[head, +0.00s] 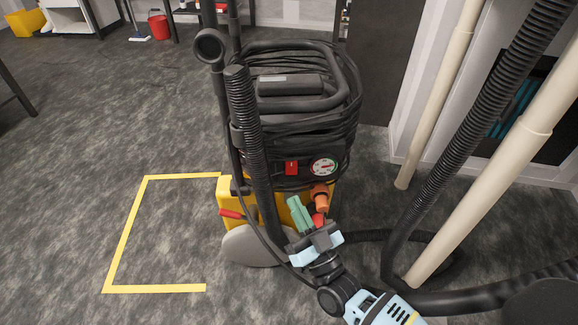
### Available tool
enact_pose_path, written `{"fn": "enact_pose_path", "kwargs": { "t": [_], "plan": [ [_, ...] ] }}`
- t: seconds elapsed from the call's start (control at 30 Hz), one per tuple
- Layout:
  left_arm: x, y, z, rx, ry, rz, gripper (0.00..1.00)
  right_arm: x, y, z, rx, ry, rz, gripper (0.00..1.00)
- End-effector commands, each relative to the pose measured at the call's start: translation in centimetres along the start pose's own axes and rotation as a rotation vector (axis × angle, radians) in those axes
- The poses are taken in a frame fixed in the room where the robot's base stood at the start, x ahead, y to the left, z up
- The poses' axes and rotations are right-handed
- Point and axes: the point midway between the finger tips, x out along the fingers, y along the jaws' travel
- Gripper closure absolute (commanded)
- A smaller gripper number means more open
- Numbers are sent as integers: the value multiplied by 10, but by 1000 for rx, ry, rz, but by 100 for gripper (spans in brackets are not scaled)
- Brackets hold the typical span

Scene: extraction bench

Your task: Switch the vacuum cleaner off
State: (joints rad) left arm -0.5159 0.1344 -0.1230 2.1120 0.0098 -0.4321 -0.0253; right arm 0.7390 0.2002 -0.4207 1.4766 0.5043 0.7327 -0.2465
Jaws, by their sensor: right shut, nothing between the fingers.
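The vacuum cleaner (290,88) stands upright in the middle of the head view, with a black upper part wrapped in cable and a yellow lower body. A red switch (291,168) sits on its front, left of a round dial (323,167). I cannot tell the switch's position. My right gripper (299,211) is shut and empty, below the switch and in front of the yellow body. An orange knob-like part (320,197) is just beside its fingers; I cannot tell whether they touch. My left gripper is not in view.
Black ribbed hoses and cream pipes (500,165) rise on the right, and a hose crosses the floor there. A yellow floor outline (128,232) lies at left on clear grey floor. A red bucket (159,27) stands far back.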

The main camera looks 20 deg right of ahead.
Motion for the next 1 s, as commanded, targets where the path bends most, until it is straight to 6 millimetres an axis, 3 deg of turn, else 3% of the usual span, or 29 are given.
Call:
{"fn": "enact_pose_path", "kwargs": {
  "t": [0.27,0.7,1.0],
  "plan": [
    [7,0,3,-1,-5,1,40,8,6,7,-1,0,0,100],
    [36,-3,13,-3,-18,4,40,44,34,36,-1,-1,0,100],
    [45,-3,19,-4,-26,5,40,59,44,45,0,0,0,100]
  ]
}}
